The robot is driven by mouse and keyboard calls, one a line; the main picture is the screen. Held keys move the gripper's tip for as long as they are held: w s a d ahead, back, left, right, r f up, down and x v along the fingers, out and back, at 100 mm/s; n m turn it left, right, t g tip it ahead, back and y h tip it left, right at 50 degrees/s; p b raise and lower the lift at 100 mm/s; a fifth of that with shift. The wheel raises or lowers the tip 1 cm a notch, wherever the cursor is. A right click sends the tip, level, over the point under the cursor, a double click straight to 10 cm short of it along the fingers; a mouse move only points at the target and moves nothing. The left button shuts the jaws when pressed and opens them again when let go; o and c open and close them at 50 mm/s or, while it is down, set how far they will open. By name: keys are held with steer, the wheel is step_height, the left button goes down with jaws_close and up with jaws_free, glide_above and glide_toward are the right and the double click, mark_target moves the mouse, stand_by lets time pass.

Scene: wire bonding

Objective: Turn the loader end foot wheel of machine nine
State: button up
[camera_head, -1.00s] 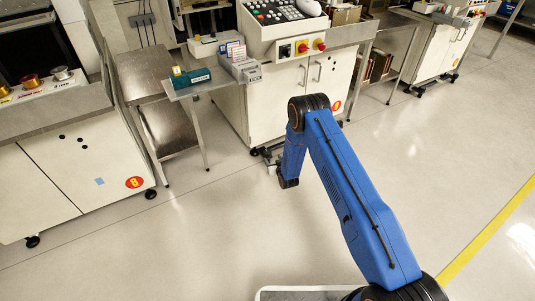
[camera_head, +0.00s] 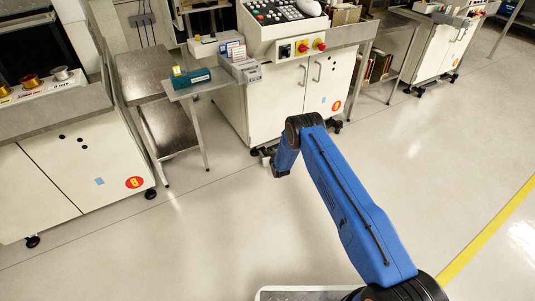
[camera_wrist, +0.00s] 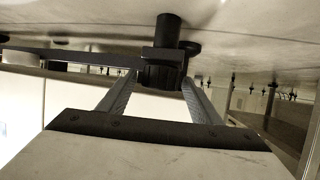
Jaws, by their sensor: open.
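The machine with the red-and-yellow round label (camera_head: 337,105), its number too small to read, is a white cabinet (camera_head: 283,103) in the head view. My gripper is at its lower left front corner, largely hidden behind my blue arm. In the wrist view, which looks upside down with the floor at the top, my gripper (camera_wrist: 157,82) is open. Its two grey fingers stand on either side of a dark foot wheel (camera_wrist: 160,75). The wheel is on a black stem near a round pad. I cannot tell whether the fingers touch the wheel.
A small metal side table (camera_head: 190,88) holds a green box and a grey tray left of the machine. Another white cabinet (camera_head: 75,180) stands further left. In the wrist view, a dark flat bar (camera_wrist: 65,57) runs left from the wheel. Open floor (camera_head: 420,150) lies to the right.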

steer(key=c, duration=1)
steer(key=shift+c, duration=0.2)
steer(key=shift+a+m+h, duration=0.15)
steer(key=shift+m+h, duration=0.25)
steer(key=shift+h, duration=0.1)
steer(key=shift+m+t+h, duration=0.3)
steer(key=shift+m+h, duration=0.3)
steer(key=shift+h, duration=0.1)
steer(key=m+h, duration=0.4)
steer(key=h, duration=0.1)
steer(key=shift+m, duration=0.4)
steer(key=m+g+h, duration=0.2)
steer(key=m+h, duration=0.2)
steer(key=shift+g+h, duration=0.3)
steer(key=shift+m+g+h, duration=0.7)
steer(key=shift+m+h, duration=0.3)
steer(key=shift+m, duration=0.3)
